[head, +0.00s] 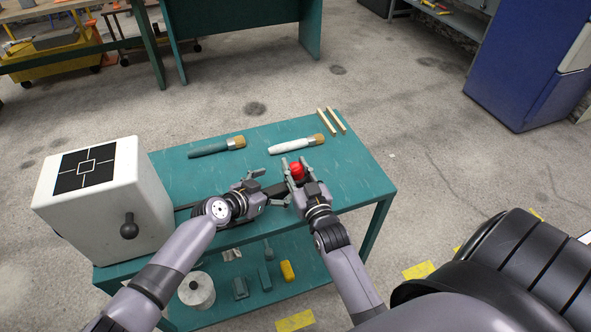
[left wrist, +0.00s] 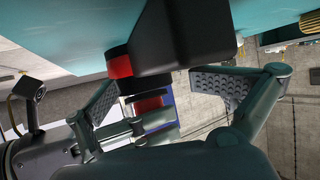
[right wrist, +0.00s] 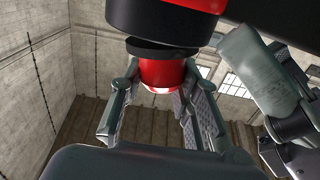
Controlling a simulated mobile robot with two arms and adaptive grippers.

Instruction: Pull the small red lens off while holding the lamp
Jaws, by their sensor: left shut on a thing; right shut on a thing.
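The lamp has a black body (head: 274,188) that shows between my two grippers in the head view, and fills the top of the left wrist view (left wrist: 185,35). My left gripper (head: 268,189) is shut on the lamp. The small red lens (head: 297,171) sits between the fingers of my right gripper (head: 295,166), which is shut on it. In the right wrist view the lens (right wrist: 162,74) is under a black ring, with a wider black and red part above. I cannot tell whether the lens still touches the lamp; the grippers hide part of both.
The green table (head: 340,172) bears two brushes (head: 215,146) (head: 297,144) and two wooden sticks (head: 327,121) behind my grippers. A white box (head: 110,200) with a black marker stands at the left. The lower shelf holds a white roll (head: 197,290) and a yellow piece (head: 288,270).

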